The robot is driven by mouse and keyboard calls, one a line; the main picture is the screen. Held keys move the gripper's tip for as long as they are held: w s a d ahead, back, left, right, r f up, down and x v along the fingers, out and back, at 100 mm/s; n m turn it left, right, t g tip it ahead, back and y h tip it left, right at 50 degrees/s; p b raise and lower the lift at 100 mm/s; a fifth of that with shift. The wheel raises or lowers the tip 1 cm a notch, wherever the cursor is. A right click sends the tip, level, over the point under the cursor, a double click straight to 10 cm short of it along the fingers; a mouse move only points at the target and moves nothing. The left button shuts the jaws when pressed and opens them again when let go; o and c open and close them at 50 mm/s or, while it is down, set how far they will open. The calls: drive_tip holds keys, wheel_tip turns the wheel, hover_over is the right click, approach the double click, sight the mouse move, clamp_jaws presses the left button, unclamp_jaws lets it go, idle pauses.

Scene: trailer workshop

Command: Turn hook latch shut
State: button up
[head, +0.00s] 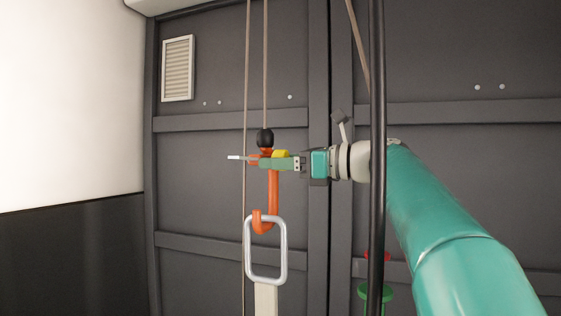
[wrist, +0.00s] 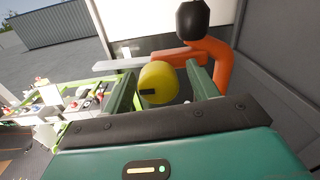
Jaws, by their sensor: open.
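An orange hook (head: 273,195) with a black ball (head: 265,138) at its top hangs from a rope. Its lower bend runs through a pale grey rounded link (head: 284,250). A yellow cylinder (head: 281,154) sits at the hook's upper part, and a pale flat bar (head: 234,157) sticks out to the left. My gripper (head: 262,162) reaches in from the right at that height. In the wrist view, its two green fingers stand open on either side of the yellow cylinder (wrist: 158,82). The orange hook (wrist: 228,62) is just beyond; I cannot tell whether the fingers touch the cylinder.
A second rope (head: 247,100) hangs just left of the hook. A black upright pole (head: 377,120) stands in front of my wrist. Behind is a dark panelled wall (head: 210,200) with a vent (head: 178,68). A green and red fitting (head: 376,290) is low by the pole.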

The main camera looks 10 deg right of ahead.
drive_tip(key=shift+s+r, duration=0.15)
drive_tip(key=shift+s, duration=0.05)
drive_tip(key=shift+w+a, duration=0.1)
drive_tip(key=shift+w, duration=0.1)
drive_tip(key=shift+c, duration=1.1)
drive_tip(key=shift+s, duration=0.1)
clamp_jaws()
